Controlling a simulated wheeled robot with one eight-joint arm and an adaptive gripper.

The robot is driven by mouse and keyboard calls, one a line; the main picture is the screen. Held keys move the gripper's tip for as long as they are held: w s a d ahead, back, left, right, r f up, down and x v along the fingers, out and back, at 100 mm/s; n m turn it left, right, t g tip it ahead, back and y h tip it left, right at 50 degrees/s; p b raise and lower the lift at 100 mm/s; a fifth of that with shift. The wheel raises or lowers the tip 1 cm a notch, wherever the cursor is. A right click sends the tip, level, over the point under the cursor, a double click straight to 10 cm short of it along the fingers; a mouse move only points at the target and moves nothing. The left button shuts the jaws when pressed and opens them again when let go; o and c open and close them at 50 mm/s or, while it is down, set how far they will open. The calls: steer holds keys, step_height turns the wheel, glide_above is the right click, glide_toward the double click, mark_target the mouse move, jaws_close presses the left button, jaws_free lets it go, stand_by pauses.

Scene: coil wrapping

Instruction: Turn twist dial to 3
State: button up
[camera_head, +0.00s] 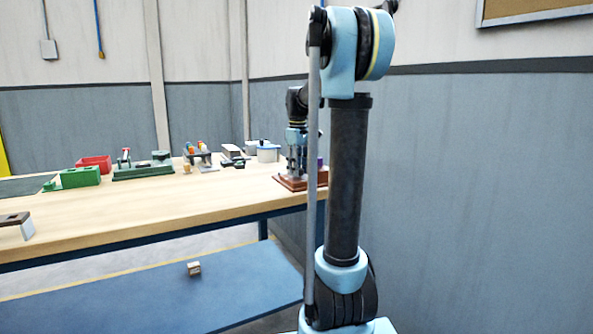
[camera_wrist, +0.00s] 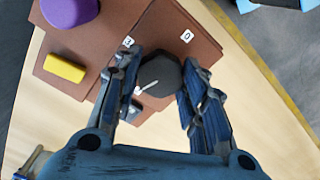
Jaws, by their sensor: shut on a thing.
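The twist dial (camera_wrist: 160,76) is a dark, many-sided knob on a brown stepped board (camera_wrist: 100,30) in the wrist view. A white pointer mark on the dial points to the picture's lower left. A white label reading 0 (camera_wrist: 187,36) and another small label (camera_wrist: 128,42), hard to read, lie beyond the dial. My gripper (camera_wrist: 158,84) is shut on the dial, one finger on each side. In the head view my gripper (camera_head: 297,160) is over the brown board (camera_head: 290,184) at the table's right end; the dial is hidden there.
A purple round knob (camera_wrist: 68,10) and a yellow block (camera_wrist: 65,68) sit on the same board. The wooden table (camera_head: 140,211) also bears a red bin (camera_head: 94,163), a green device (camera_head: 143,170) and a pot (camera_head: 267,153). A small block (camera_head: 194,268) lies on the blue lower surface.

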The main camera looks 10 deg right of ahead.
steer(key=m, duration=0.7)
steer(key=shift+w, duration=0.1)
steer(key=m, duration=0.7)
steer(key=shift+m, duration=0.3)
steer(key=o, duration=0.8)
steer(key=shift+c, duration=0.2)
step_height(320, 180, up, 12)
stand_by(0.4)
